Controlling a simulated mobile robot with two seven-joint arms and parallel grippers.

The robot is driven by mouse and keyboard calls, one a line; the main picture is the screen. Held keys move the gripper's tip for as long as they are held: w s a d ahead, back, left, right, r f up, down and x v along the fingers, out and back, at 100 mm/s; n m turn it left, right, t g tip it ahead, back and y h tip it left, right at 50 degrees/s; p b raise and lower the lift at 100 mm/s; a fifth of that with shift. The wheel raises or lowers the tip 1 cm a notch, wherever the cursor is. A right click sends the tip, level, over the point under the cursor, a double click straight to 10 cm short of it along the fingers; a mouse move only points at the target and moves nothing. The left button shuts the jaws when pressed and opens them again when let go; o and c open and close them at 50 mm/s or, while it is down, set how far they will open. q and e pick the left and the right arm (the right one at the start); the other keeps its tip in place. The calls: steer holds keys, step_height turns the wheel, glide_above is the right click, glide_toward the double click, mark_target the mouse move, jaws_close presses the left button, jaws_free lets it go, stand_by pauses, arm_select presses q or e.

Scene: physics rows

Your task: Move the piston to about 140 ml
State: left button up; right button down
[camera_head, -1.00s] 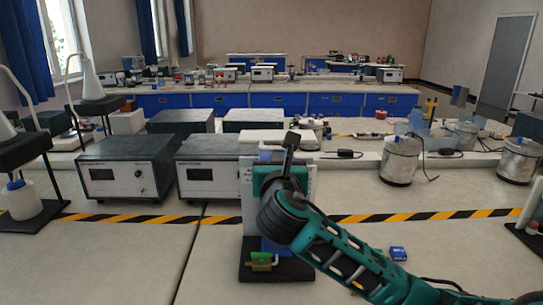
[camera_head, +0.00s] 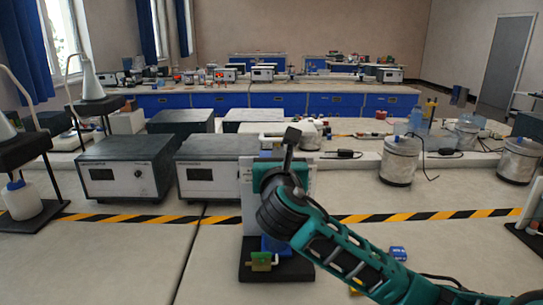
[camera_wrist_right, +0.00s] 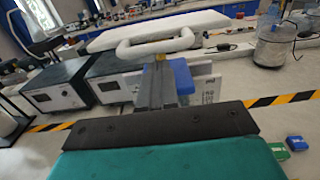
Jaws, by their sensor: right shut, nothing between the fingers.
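The piston apparatus stands on a black base (camera_head: 276,272) on the near table, with a white scale panel (camera_head: 246,200) and a blue part. A white handle (camera_head: 270,137) shows at its top, above my wrist. In the right wrist view the white handle loop (camera_wrist_right: 157,42) lies just beyond my right gripper (camera_wrist_right: 158,75). The gripper is shut with nothing visible between its fingers. The blue part (camera_wrist_right: 182,76) is beside the fingers on the right. My wrist hides much of the apparatus, and I cannot read the scale. My left gripper is out of view.
Two grey boxes with displays (camera_head: 126,181) stand left of the apparatus. A metal pot (camera_head: 399,160) stands to the right. A small blue block (camera_head: 398,252) lies right of my forearm. Yellow-black tape (camera_head: 385,217) crosses the table, and its front left is clear.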

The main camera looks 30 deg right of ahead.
steer(key=v, duration=0.9)
steer(key=shift+f, duration=0.2)
stand_by(0.4)
